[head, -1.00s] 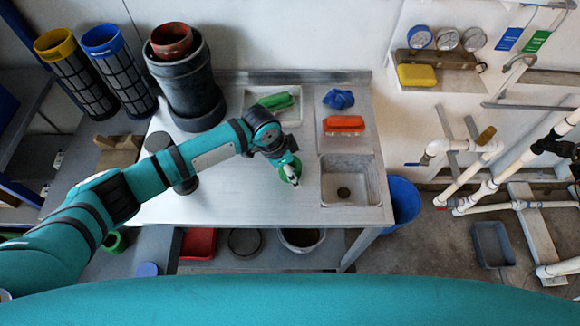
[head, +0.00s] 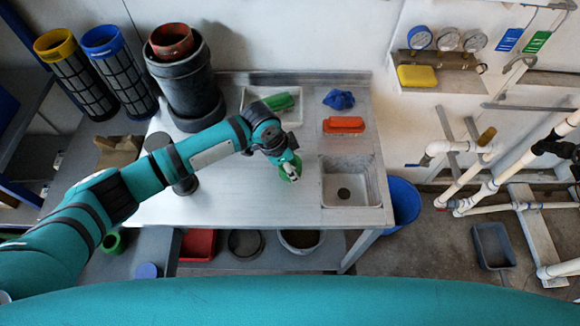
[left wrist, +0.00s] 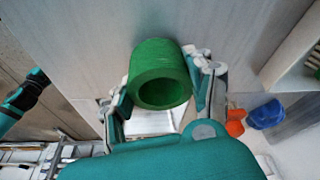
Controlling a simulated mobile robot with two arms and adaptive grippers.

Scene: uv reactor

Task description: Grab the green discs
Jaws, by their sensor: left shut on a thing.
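A green disc (head: 291,165), seen as a thick hollow ring, is at my left gripper (head: 292,174), over the metal bench just left of the sink. In the left wrist view the green disc (left wrist: 158,55) sits between the two fingers of my left gripper (left wrist: 157,82), with its dark opening towards the camera. The fingers are shut on it from both sides. I cannot tell whether it touches the bench. Another green ring (head: 121,243) lies at the lower left, partly hidden by my left arm. My right gripper is not in view.
The metal bench (head: 245,200) has a sink (head: 345,203) at its right. A dark cylinder (head: 190,90) stands back left.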

